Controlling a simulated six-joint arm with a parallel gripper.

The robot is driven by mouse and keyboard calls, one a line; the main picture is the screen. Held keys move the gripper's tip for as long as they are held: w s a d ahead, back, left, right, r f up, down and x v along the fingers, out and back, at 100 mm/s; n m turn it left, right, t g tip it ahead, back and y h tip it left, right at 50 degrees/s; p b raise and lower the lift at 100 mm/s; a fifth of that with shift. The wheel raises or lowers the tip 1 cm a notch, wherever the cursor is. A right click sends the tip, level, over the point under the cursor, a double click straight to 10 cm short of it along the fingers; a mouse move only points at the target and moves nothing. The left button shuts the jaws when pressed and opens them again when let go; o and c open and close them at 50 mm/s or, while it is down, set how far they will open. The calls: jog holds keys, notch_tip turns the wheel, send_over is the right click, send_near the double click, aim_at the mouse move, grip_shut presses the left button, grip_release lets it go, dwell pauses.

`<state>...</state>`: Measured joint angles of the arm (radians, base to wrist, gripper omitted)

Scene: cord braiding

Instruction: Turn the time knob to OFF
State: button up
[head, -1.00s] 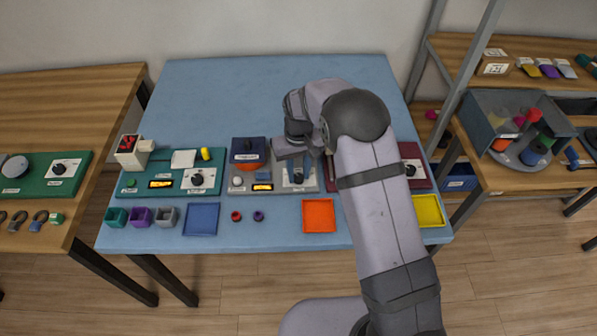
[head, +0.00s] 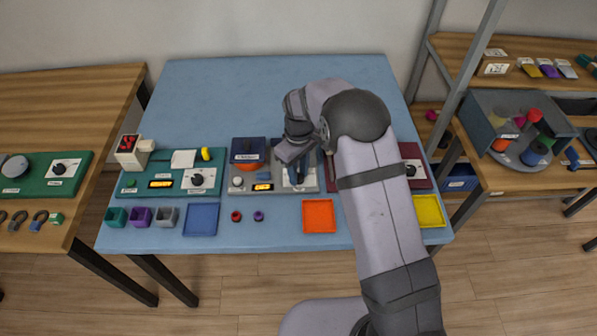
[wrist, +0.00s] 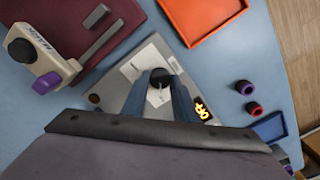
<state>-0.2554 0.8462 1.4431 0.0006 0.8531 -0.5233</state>
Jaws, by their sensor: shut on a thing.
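The time knob (wrist: 159,74) is a dark round knob on a white dial plate (wrist: 139,64), set on a grey station. In the wrist view my gripper (wrist: 163,85) is shut on it, one blue-grey finger on either side. The station's small display (wrist: 203,108) is lit orange and appears to read OFF, at an angle. In the head view my gripper (head: 296,172) is over the dial of the grey station (head: 248,187), and the knob is mostly hidden. The knob's pointer direction is hard to tell.
A maroon station (head: 414,170) stands to the right and a green one (head: 170,178) to the left. An orange tray (head: 319,216), a blue tray (head: 202,219) and red (head: 236,216) and purple (head: 258,216) rings lie in front. The table's back is clear.

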jog(key=o, duration=1.1)
jog(key=shift+c, duration=0.2)
jog(key=shift+r+b, duration=0.95)
jog(key=shift+r, duration=2.8)
jog(key=shift+r, duration=0.1)
notch_tip(320, 180, up, 7)
jog(key=p, duration=0.6)
